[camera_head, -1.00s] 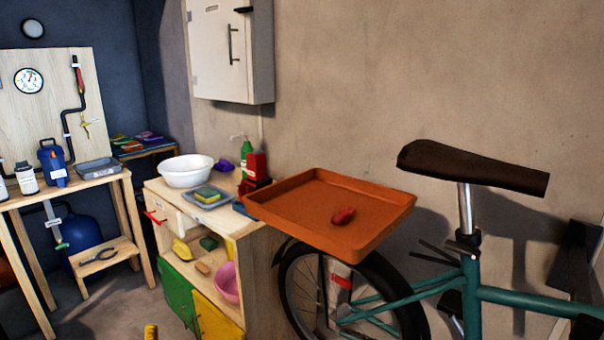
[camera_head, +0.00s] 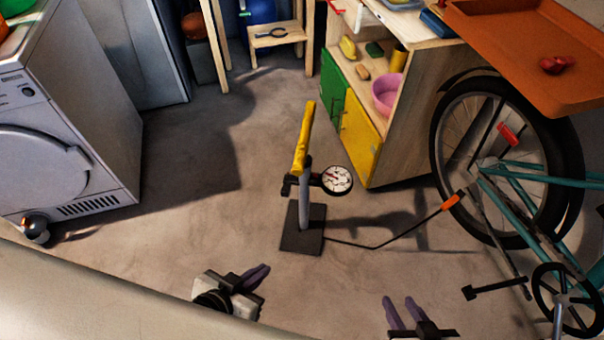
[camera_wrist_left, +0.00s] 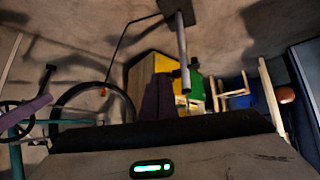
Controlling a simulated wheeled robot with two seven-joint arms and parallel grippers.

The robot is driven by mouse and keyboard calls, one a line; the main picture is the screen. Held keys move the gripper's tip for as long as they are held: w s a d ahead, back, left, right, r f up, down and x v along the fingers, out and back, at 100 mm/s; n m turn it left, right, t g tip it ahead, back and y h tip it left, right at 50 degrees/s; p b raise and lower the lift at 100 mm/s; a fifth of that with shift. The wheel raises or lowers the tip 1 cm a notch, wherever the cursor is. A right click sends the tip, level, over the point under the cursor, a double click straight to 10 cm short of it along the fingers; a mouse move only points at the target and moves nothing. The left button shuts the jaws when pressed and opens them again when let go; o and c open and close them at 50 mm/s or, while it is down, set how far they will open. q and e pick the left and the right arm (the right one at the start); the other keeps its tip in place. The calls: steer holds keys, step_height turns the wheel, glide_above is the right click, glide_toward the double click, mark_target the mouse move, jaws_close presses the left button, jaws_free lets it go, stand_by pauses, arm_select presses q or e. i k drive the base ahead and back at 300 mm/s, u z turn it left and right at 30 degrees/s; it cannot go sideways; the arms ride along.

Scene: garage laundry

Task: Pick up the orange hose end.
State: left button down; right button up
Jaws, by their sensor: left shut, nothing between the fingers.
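The orange hose end (camera_head: 452,200) is at the tip of a thin black hose, near the bicycle's rear wheel in the head view. It also shows small in the left wrist view (camera_wrist_left: 103,92). The hose runs to a floor pump (camera_head: 304,190) with a yellow handle, a round gauge and a dark base. My left gripper (camera_head: 262,270) is shut and empty, at the lower middle, left of and well apart from the hose end. Its fingers (camera_wrist_left: 158,98) show together in the wrist view. My right gripper (camera_head: 398,300) is open and empty at the bottom edge, below the hose end.
A teal bicycle (camera_head: 530,170) stands at the right, its pedal and crank low. An orange tray (camera_head: 500,40) sits above its wheel. A wooden cabinet (camera_head: 400,130) is behind the pump. A washing machine (camera_head: 90,110) is at left. Floor between washer and pump is clear.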

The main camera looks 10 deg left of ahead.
mark_target(459, 195)
steer(key=u, duration=0.1)
steer(key=k, duration=0.95)
steer(key=z, duration=0.7)
